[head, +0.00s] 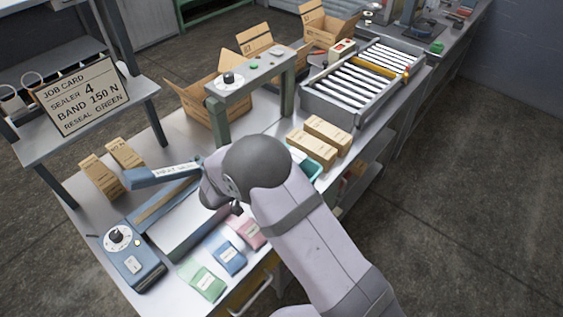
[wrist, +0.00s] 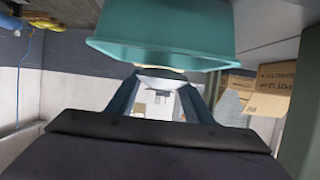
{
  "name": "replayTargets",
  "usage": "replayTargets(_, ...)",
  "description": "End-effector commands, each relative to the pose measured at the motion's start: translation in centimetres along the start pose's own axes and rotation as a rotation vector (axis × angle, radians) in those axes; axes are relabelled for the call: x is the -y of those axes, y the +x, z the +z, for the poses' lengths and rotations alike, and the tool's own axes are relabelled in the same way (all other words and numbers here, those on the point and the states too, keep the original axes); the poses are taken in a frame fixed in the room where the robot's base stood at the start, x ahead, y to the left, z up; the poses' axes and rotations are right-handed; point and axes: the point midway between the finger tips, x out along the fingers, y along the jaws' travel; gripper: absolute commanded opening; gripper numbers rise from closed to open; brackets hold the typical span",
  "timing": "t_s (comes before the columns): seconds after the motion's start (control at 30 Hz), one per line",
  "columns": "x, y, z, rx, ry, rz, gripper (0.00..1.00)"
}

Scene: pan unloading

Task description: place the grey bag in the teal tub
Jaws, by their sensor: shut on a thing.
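The teal tub (head: 312,170) stands on the bench in the head view, mostly hidden behind my arm. It also fills the top of the wrist view (wrist: 160,38), close to my fingertips. My gripper (wrist: 160,90) is shut on a pale grey thing, which I take to be the grey bag (wrist: 160,84); only a small part of it shows between the fingers. The bag looks apart from the tub, but I cannot tell its height against the rim. In the head view my arm hides the gripper and the bag.
Pink (head: 246,231), blue (head: 226,254) and green (head: 203,279) bags lie at the bench front. The blue sealer (head: 137,262) is at left. Two brown cartons (head: 312,148) stand beyond the tub, before a roller rack (head: 362,85). A green-legged control stand (head: 250,75) rises behind.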

Motion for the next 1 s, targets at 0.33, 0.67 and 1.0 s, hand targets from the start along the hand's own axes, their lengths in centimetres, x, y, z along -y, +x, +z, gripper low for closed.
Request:
replayTargets(0.33,0.0,0.3,0.8,0.0,0.0,0.0,0.18)
replayTargets(0.67,0.0,0.5,1.1,0.0,0.0,0.0,0.63)
replayTargets(1.0,0.0,0.4,1.0,0.0,0.0,0.0,0.65)
